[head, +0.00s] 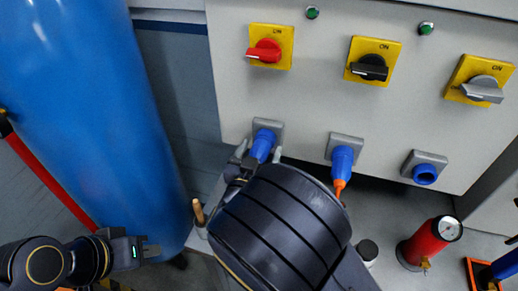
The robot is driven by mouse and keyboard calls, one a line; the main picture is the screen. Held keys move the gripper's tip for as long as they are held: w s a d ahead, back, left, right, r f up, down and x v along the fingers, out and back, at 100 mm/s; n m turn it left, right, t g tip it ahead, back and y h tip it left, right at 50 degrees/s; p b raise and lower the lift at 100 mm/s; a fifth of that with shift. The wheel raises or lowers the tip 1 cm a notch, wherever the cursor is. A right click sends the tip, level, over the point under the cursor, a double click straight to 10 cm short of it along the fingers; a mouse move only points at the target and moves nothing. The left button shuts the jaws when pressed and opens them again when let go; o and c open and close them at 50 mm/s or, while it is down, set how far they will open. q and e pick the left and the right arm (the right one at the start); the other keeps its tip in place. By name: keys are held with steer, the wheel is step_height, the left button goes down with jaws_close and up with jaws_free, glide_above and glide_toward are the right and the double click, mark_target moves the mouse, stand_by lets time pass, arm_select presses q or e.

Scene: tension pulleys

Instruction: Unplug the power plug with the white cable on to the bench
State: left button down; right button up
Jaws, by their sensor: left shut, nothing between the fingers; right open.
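A blue power plug (263,144) sits in the left grey socket on the panel; its cable is hidden behind my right arm, so I cannot see its colour. My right gripper (258,154) is open, with one finger on each side of this plug; I cannot tell whether they touch it. A second blue plug (342,162) with an orange cable sits in the middle socket. The right socket (424,172) has no cable. My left gripper (150,250) is shut and empty at the lower left, in front of the blue cylinder. The bench (390,212) lies below the panel, partly hidden.
Red, black and grey rotary switches (375,62) on yellow plates sit above the sockets. A large blue cylinder (85,110) with a red hose stands at left. A red bottle with a gauge (428,242) and an orange tray (483,274) stand at lower right.

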stand_by(0.7)
steer(key=c, duration=1.3)
steer(key=shift+s, duration=0.1)
steer(key=shift+a, duration=0.1)
steer(key=shift+v, duration=2.9)
